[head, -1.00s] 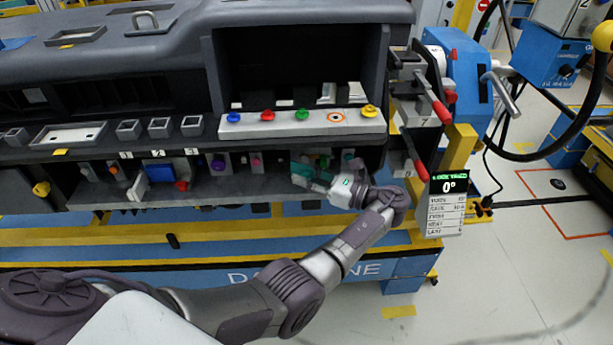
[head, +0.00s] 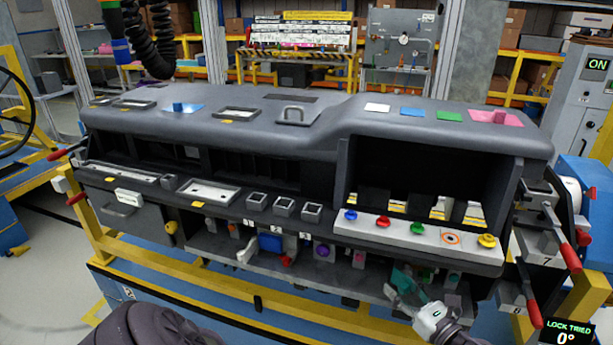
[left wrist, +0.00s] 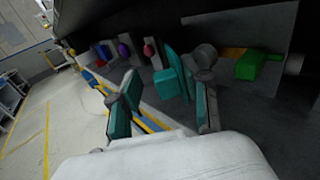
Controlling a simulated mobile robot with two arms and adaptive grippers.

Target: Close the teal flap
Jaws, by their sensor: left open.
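The teal flap (left wrist: 181,72) stands as an upright teal plate with a smaller teal block beside it, under the dashboard. In the head view a teal patch (head: 402,277) shows at the lower right of the dashboard, partly covered by my gripper. My left gripper (left wrist: 166,92) is open, with teal pads on its fingers. The flap lies ahead of and between the fingertips in the left wrist view, close to the right finger; I cannot tell whether they touch. In the head view my left gripper (head: 403,292) reaches into the lower shelf. My right gripper is not in view.
A green block (left wrist: 259,65) sits right of the flap. Purple (head: 322,251) and blue (head: 270,242) controls line the shelf to the left. A white button panel (head: 418,234) overhangs the gripper. Red-handled levers (head: 554,223) stand at the right end.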

